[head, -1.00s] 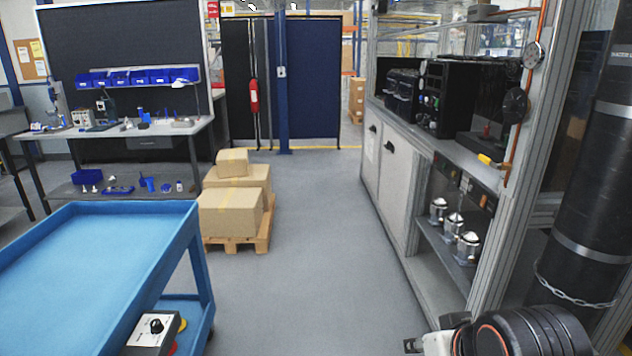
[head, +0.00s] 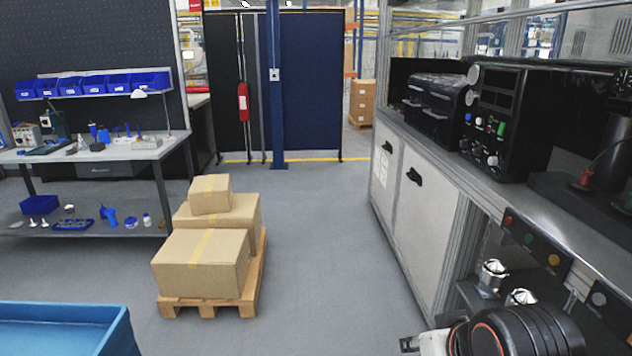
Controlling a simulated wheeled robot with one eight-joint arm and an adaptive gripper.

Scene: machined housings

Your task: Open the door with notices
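The door with notices (head: 386,198) is the far one of two pale grey doors in the cabinet on the right. White papers (head: 382,166) are stuck on its front, and a black handle (head: 388,146) sits near its top. The door is shut. My arm shows at the bottom right edge, with a pale part and a small dark tip at its left end. The fingers cannot be made out clearly. This end is well in front of the door and apart from it.
The nearer plain door (head: 425,222) is shut, with its own handle (head: 414,177). Open shelves with metal parts (head: 491,277) follow it. Boxes on a pallet (head: 202,262) and a blue cart (head: 62,318) stand left. The floor between is clear.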

